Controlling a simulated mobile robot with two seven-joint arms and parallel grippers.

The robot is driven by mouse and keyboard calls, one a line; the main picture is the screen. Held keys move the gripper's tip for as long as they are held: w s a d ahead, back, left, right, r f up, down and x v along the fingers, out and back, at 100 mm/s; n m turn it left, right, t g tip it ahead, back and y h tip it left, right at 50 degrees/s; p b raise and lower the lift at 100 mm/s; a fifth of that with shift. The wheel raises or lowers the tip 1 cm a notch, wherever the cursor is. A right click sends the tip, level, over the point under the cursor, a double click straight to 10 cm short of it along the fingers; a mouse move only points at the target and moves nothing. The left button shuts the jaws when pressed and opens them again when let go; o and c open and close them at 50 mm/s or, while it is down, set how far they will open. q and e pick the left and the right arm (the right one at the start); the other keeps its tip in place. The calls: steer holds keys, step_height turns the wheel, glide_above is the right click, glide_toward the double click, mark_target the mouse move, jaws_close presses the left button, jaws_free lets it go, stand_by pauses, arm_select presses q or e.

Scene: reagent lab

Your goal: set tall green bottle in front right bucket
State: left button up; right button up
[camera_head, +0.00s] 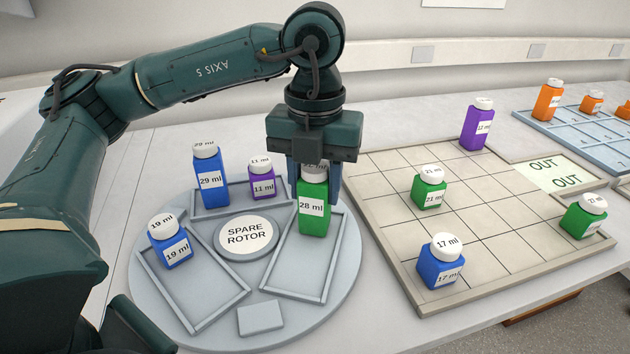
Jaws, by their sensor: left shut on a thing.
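The tall green bottle (313,214), white-capped and labelled 28 ml, is upright between the fingers of my left gripper (314,184), which is shut on it. The gripper points straight down, and its palm hides part of the cap. The bottle is at the back end of the front right bucket (290,293) of the round spare rotor (245,235). I cannot tell whether its base touches the bucket floor. The front part of that bucket is empty. My right gripper is not in view.
The back bucket holds a tall blue bottle (209,180) and a small purple one (261,182). The front left bucket has a blue bottle (170,246) at its back end. Right of the rotor, a gridded tray (390,262) holds several bottles. A blue rack (566,140) stands beyond.

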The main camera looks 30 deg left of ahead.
arm_select(q)
steer(key=shift+f, duration=0.25)
steer(key=o, duration=1)
steer(key=shift+r, duration=0.15)
step_height(320, 180, up, 12)
steer(key=p, duration=0.2)
steer(key=shift+r+p, duration=0.15)
steer(key=shift+p, duration=0.2)
steer(key=shift+r, duration=0.1)
